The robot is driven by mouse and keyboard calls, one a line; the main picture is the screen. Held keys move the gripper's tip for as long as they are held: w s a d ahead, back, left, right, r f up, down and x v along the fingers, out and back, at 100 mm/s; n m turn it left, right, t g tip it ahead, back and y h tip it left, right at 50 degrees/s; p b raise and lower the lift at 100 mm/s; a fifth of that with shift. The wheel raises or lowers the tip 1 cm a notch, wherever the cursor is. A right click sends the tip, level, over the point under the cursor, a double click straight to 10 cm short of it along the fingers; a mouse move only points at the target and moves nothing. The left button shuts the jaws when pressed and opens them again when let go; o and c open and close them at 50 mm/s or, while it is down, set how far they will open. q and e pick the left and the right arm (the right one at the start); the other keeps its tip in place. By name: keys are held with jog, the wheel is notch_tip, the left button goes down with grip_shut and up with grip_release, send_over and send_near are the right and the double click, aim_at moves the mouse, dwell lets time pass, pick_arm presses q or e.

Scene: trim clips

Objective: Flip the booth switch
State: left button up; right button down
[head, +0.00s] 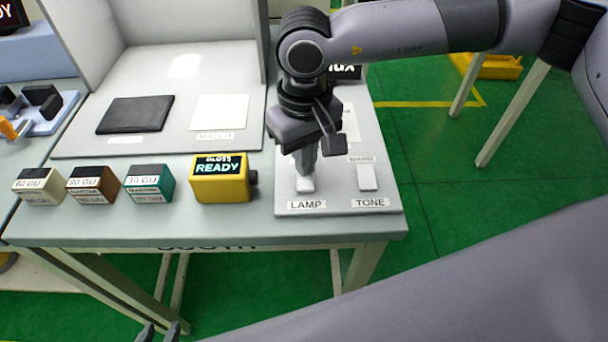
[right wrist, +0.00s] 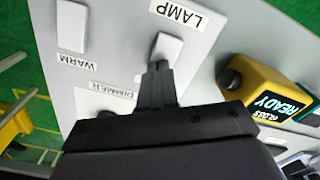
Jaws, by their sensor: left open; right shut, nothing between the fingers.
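A light grey panel (head: 337,207) on the right end of the table carries two white rocker switches. The one labelled LAMP (head: 306,186) is on the left, and the one labelled TONE (head: 367,178) is on the right. My right gripper (head: 305,172) points down at the LAMP switch with its fingers shut and empty. In the right wrist view the fingertips (right wrist: 158,66) overlap the near end of the LAMP switch (right wrist: 167,48); I cannot tell whether they touch it. My left gripper (head: 159,331) is open at the bottom edge, away from the panel.
A yellow gloss meter (head: 221,189) reading READY stands left of the panel. Beside it are teal (head: 149,188), brown (head: 91,189) and cream (head: 39,192) blocks. A black card (head: 135,115) and white card (head: 219,112) lie in the booth behind.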

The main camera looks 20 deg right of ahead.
jog(key=shift+f, duration=0.1)
jog(key=shift+r+p, duration=1.85)
jog(key=shift+r, duration=1.7)
jog(key=shift+s+f, duration=0.1)
